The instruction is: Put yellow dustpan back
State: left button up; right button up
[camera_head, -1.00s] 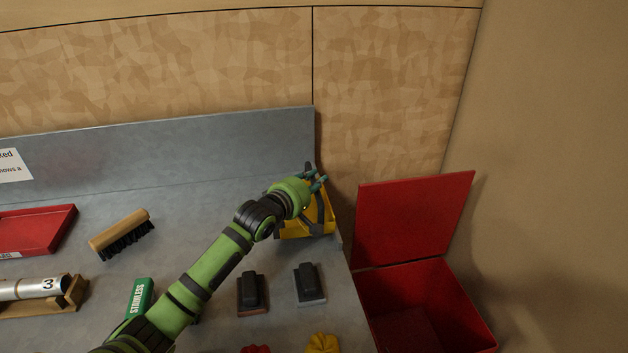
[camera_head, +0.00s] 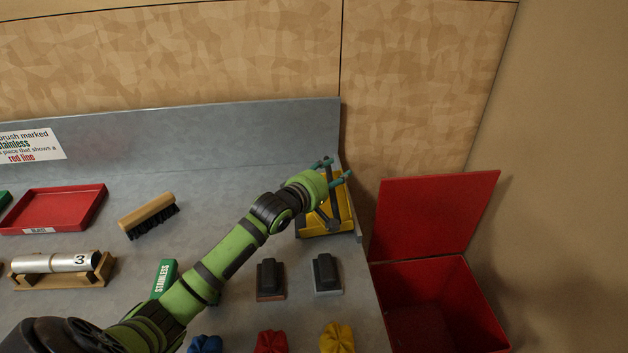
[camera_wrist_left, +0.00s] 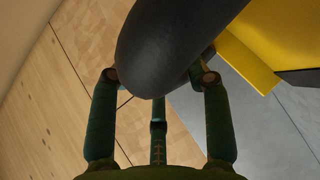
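The yellow dustpan (camera_head: 313,222) with dark grey parts lies at the back right corner of the grey bench (camera_head: 230,150), partly hidden by my gripper. My left gripper (camera_head: 338,169) is over its back part, with its fingers spread and pointing away to the back right. In the left wrist view, the dustpan's dark rounded handle (camera_wrist_left: 180,45) lies across the fingers of the left gripper (camera_wrist_left: 158,78) and hides their tips. The yellow pan (camera_wrist_left: 255,50) shows at upper right there. I cannot tell whether the fingers touch the handle. My right gripper is out of view.
A red open-lidded bin (camera_head: 435,215) stands just right of the bench. A wooden brush (camera_head: 148,215), a red tray (camera_head: 55,208) and a green STAINLESS block (camera_head: 164,278) are to the left.

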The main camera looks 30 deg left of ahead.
pick_arm(q)
jog(key=p+v, duration=0.6)
jog(key=v, duration=0.4)
jog(key=shift+r+p, duration=0.35)
jog(key=shift+s, duration=0.1)
jog(key=o, duration=1.1)
jog(key=v, duration=1.2)
jog(key=shift+a, duration=0.1)
jog(key=shift+f, duration=0.15)
